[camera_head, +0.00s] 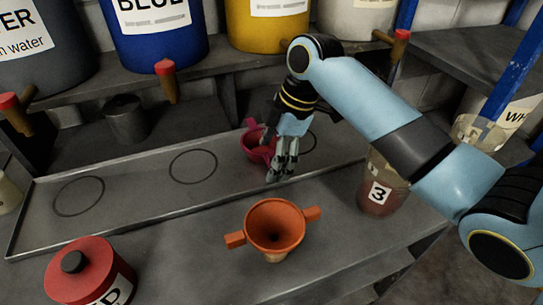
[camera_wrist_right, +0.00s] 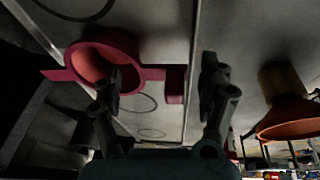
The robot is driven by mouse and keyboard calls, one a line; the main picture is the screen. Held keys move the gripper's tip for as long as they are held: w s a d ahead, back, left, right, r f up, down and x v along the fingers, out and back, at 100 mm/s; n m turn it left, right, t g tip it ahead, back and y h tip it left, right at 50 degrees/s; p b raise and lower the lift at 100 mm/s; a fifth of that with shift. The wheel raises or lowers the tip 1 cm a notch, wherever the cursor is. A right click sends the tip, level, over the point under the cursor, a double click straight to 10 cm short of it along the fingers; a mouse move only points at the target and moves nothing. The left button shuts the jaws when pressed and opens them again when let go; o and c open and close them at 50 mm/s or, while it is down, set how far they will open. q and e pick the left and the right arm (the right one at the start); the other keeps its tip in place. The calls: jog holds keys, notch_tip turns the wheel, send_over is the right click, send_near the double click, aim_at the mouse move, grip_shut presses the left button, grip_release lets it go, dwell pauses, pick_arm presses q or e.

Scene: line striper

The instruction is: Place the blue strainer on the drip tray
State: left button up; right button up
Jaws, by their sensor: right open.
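No blue strainer shows in either view. The drip tray (camera_head: 130,205) is a long grey metal tray with a low rim and dark rings drawn on it. A pinkish-red strainer (camera_head: 256,152) is at its right part, by a partly hidden ring. My right gripper (camera_head: 281,172) points down just right of this strainer and hides part of it. In the right wrist view, the open fingers (camera_wrist_right: 166,92) stand apart, with the red strainer (camera_wrist_right: 100,62) at left and its handle reaching between them in the picture. I cannot tell whether they touch. My left gripper is out of view.
An orange strainer (camera_head: 274,226) sits in front of the tray. A red lidded pot (camera_head: 90,272) is at the front left and a container marked 3 (camera_head: 381,186) at right. Tapped barrels, including a blue one (camera_head: 155,30), stand above. The tray's left and middle are clear.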

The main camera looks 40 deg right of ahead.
jog(key=v, duration=1.1)
